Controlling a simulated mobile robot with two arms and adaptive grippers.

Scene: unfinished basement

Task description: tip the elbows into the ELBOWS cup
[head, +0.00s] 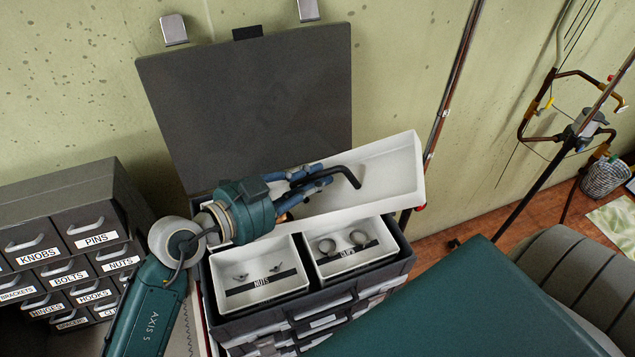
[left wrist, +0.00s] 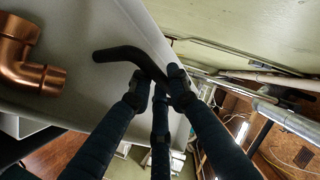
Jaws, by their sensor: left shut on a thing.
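My left gripper (head: 318,178) is shut on a black bent bar (head: 349,172), which sticks out past the fingertips. The bar also shows in the left wrist view (left wrist: 125,54), crossing in front of a white tray. This long white tray (head: 395,165) lies slanted behind the gripper, over the back of the open case; I cannot tell whether the bar is joined to it. A copper elbow (left wrist: 25,65) shows against the white tray in the left wrist view. No label reading ELBOWS shows. My right gripper is not in view.
The open case (head: 405,262) holds a white NUTS cup (head: 235,297) with small parts and a white cup with rings (head: 318,267). Its dark lid (head: 250,100) stands up behind. A labelled drawer cabinet (head: 75,205) stands at the left.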

